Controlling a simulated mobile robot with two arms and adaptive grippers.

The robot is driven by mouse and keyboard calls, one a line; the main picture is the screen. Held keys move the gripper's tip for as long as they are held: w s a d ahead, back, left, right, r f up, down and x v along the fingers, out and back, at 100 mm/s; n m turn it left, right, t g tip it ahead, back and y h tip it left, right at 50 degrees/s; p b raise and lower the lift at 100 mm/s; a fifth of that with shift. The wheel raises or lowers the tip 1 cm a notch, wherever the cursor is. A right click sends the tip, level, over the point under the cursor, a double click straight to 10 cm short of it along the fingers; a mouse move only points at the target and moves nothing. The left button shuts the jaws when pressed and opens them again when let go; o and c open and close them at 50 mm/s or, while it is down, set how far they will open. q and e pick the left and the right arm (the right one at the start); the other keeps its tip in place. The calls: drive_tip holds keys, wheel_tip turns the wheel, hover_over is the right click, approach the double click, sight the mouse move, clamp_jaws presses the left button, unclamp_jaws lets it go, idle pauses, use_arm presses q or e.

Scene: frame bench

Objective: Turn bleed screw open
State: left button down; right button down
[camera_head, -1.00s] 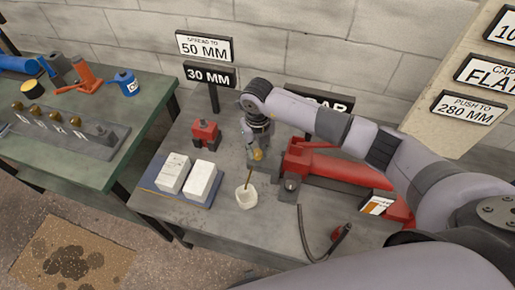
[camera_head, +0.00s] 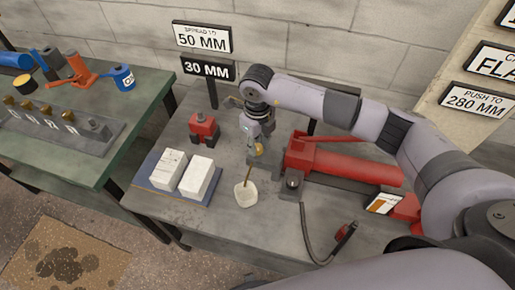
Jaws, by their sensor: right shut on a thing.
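The pump's red body lies to the right of the gripper, partly behind my arm. My left gripper is not in view.
A grey fitting (camera_head: 292,184) and a black hose (camera_head: 308,238) lie to the right. Two white blocks (camera_head: 198,179) and a red block (camera_head: 203,126) stand left.

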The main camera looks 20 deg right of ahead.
drive_tip(key=n+b, duration=0.6)
drive_tip(key=shift+w+f+n+b, duration=0.1)
drive_tip(key=shift+f+n+b, duration=0.1)
drive_tip(key=shift+n+b, duration=0.15)
drive_tip(key=n+b, duration=0.2)
drive_tip(key=shift+r+n+b, duration=0.1)
drive_tip(key=shift+n+b, duration=0.15)
drive_tip(key=shift+b, duration=0.05)
drive_tip(key=shift+r+n+b, duration=0.1)
drive_tip(key=shift+n+b, duration=0.4)
drive_tip(key=shift+n, duration=0.1)
drive_tip(key=c, duration=1.3)
unclamp_jaws()
